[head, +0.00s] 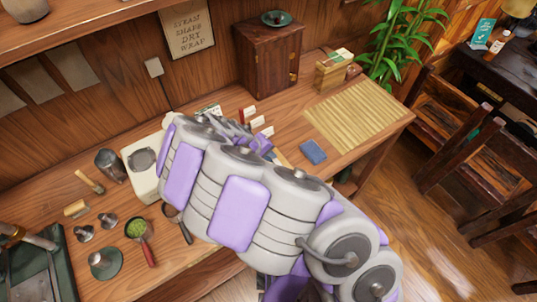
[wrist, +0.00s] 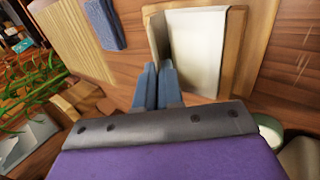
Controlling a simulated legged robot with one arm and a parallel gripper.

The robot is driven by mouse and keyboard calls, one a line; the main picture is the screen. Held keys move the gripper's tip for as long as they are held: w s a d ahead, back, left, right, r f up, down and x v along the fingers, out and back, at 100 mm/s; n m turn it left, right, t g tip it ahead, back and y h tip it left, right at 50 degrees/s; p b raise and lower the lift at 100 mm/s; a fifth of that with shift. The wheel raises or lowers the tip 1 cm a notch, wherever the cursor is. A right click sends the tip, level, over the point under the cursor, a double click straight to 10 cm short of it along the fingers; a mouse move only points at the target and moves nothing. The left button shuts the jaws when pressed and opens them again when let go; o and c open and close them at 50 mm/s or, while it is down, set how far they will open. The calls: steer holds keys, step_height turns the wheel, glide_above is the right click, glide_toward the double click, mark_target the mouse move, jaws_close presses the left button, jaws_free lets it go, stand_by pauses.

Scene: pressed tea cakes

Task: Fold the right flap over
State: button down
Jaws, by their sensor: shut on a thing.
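In the wrist view a white wrapping sheet (wrist: 196,48) lies on a pale wooden board. Its narrow raised flap (wrist: 156,36) stands up along the left side of the sheet in this view. My gripper (wrist: 160,70) has its two blue fingers close together at the lower end of that flap, shut on its edge. The exact grip is partly hidden by the fingers. In the head view my arm covers the sheet, and the fingers cannot be made out.
A folded blue cloth (head: 313,151) and a bamboo mat (head: 353,115) lie on the right of the bench. A wooden cabinet (head: 268,58) stands at the back. A white scale (head: 145,165), a red-handled scoop (head: 142,240) and metal tools are on the left.

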steer(key=shift+f, duration=0.1)
steer(key=b, duration=0.1)
steer(key=f+h+b, duration=0.1)
steer(key=b, duration=0.1)
steer(key=shift+s+a+t, duration=0.15)
steer(key=shift+a+t, duration=0.05)
steer(key=shift+t, duration=0.2)
steer(key=b, duration=0.2)
steer(key=t+h+b, duration=0.1)
steer(key=h+b, duration=0.1)
steer(key=b, duration=0.1)
steer(key=shift+s+a+f+b, duration=0.3)
steer(key=shift+b, duration=0.05)
steer(key=shift+t+h, duration=0.3)
steer(key=shift+r, duration=0.2)
steer(key=c, duration=1.4)
jaws_free()
steer(key=shift+d, duration=0.15)
steer(key=shift+o, duration=0.2)
steer(key=shift+r+p, duration=0.15)
steer(key=shift+p, duration=0.25)
